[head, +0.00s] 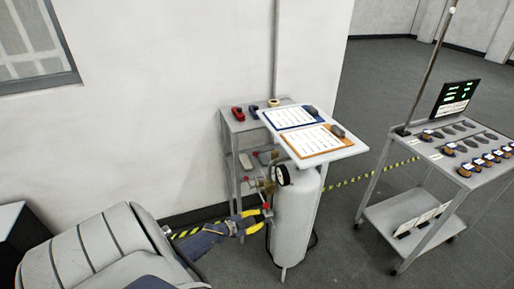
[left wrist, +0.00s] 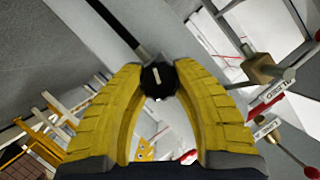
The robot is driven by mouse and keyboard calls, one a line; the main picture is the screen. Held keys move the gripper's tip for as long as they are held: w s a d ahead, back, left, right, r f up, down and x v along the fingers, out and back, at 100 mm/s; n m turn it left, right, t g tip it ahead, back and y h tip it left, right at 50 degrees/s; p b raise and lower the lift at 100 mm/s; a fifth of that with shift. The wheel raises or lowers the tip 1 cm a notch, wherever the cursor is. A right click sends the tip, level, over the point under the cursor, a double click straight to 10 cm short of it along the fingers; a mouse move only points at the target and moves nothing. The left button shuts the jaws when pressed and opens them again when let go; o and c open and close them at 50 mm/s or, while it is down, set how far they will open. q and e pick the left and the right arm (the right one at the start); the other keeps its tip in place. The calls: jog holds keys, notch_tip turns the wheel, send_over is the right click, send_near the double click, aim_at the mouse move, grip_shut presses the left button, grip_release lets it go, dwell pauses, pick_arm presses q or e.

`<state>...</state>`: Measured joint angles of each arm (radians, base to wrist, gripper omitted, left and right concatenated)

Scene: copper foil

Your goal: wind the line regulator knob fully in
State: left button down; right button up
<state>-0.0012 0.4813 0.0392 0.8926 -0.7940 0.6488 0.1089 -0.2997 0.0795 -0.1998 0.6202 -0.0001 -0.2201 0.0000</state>
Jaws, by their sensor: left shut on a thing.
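The line regulator knob (left wrist: 158,80) is a round black knob with a white mark on its face. In the left wrist view it sits between the fingertips of my left gripper (left wrist: 159,84), which is shut on it. In the head view my left gripper (head: 262,219), with yellow fingers, is at the left side of the pale tank (head: 295,220), low down; the knob cannot be made out there. A round gauge (head: 283,175) and brass fittings (head: 262,184) are above the gripper. My right gripper is not in view.
A red-ended lever (left wrist: 311,171) and a brass fitting (left wrist: 262,69) lie close to the right finger. Clipboards (head: 316,140) lie on a white top over the tank. A grey cart (head: 410,218) stands at right, a wall behind.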

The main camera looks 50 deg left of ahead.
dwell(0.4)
pick_arm(q)
jog(key=c, duration=0.9)
grip_release()
jog(key=v, duration=1.2)
jog(key=shift+f, duration=0.15)
jog(key=shift+o, duration=0.2)
